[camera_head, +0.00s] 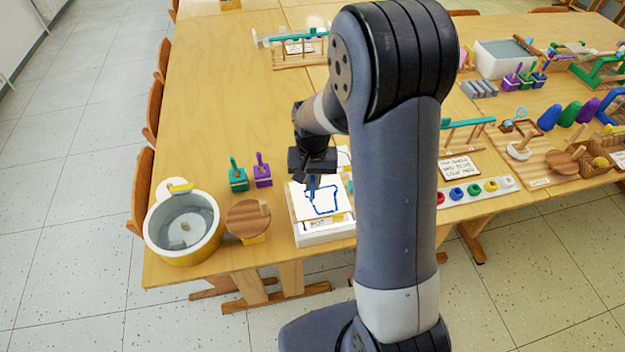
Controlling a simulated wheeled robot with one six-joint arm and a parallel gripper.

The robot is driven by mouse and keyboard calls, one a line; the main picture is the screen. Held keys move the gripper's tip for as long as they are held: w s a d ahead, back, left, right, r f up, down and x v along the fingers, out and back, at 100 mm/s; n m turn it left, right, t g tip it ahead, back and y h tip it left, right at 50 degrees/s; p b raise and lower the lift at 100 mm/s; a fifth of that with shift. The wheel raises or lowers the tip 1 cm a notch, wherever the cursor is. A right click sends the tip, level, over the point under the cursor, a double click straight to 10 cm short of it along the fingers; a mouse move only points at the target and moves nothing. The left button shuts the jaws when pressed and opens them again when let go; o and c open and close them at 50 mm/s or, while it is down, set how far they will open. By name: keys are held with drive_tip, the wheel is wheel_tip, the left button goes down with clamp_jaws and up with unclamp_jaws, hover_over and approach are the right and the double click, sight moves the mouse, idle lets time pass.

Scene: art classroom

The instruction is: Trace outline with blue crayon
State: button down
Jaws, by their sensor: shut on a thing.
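A white sheet (338,209) with a blue outline (322,212) drawn on it lies on a white box-like stand at the table's front edge. My gripper (312,178) is above the sheet's upper left part, pointing down. It is shut on a blue crayon (311,190), whose lower end is at or just above the upper left of the blue outline. I cannot tell whether the tip touches the paper. My arm hides the area right of the sheet.
A round tub (183,252) and a wooden lidded item (247,217) stand left of the sheet. Teal (238,180) and purple (262,176) handled blocks stand behind them. A row of coloured knobs (474,190) lies to the right. The table's left middle is clear.

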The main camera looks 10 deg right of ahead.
drive_tip(key=shift+f+b, duration=1.1)
drive_tip(key=shift+f, duration=0.3)
drive_tip(key=shift+r, duration=0.1)
idle(0.6)
drive_tip(key=shift+r+p, duration=1.45)
drive_tip(key=shift+r, duration=0.55)
drive_tip(key=shift+w+f, duration=0.1)
drive_tip(key=shift+f, duration=0.05)
drive_tip(key=shift+w+a+f+b, duration=0.15)
drive_tip(key=shift+w+f+b, duration=0.2)
drive_tip(key=shift+w, duration=0.55)
drive_tip(key=shift+f+b, duration=1.25)
drive_tip(key=shift+f, duration=0.4)
drive_tip(key=shift+r, duration=0.15)
